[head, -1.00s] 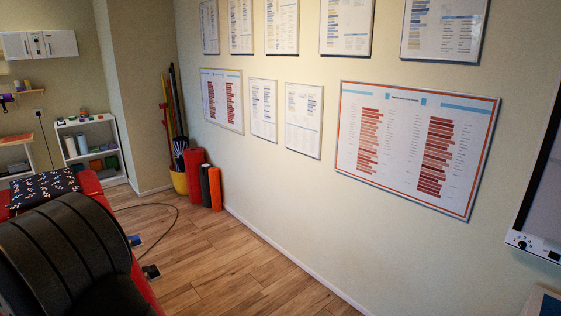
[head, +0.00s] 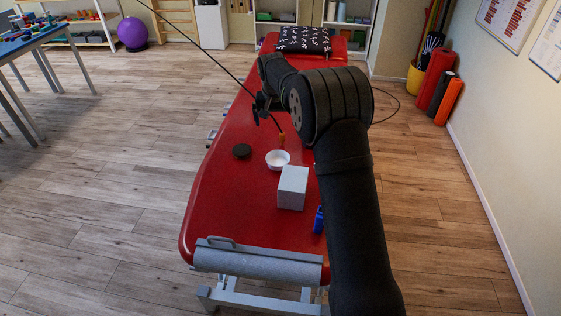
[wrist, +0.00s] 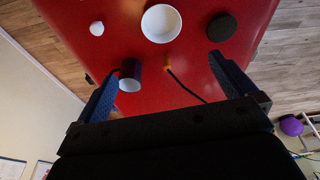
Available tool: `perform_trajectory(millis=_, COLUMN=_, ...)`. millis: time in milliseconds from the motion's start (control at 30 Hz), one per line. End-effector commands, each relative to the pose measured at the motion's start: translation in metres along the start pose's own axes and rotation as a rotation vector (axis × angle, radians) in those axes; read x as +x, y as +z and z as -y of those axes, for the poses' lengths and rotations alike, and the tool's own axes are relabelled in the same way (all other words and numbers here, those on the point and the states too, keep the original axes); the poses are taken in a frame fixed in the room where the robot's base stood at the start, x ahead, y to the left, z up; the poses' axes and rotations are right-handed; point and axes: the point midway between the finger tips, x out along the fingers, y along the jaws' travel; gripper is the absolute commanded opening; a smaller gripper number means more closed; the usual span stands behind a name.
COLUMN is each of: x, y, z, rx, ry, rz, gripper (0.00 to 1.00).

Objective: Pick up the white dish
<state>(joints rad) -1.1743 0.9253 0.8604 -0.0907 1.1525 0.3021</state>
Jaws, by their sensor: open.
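The white dish (head: 278,160) is a round, open bowl resting on the red treatment table (head: 225,205). The wrist view shows it from above at the top middle (wrist: 161,24), apparently empty. My gripper (head: 265,105) is farther up the table than the dish and above the surface. In the wrist view my gripper (wrist: 164,66) has its two blue-grey fingers spread wide, with nothing held between them. The dish lies beyond the fingertips, not touching them.
A black disc (head: 242,152) and a white box (head: 292,188) lie near the dish. An orange-tipped black cable (wrist: 168,63), a dark cylinder (wrist: 130,72) and a small white round thing (wrist: 97,28) are nearby. A blue object (head: 318,220) sits at the right edge, partly behind my arm.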

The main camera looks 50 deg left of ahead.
Motion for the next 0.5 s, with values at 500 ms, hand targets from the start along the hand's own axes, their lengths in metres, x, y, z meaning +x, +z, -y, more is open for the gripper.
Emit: perform_trajectory(millis=500, x=0.076, y=-0.016, z=-0.008, rx=-0.08, ry=-0.039, rz=0.102, gripper=1.0)
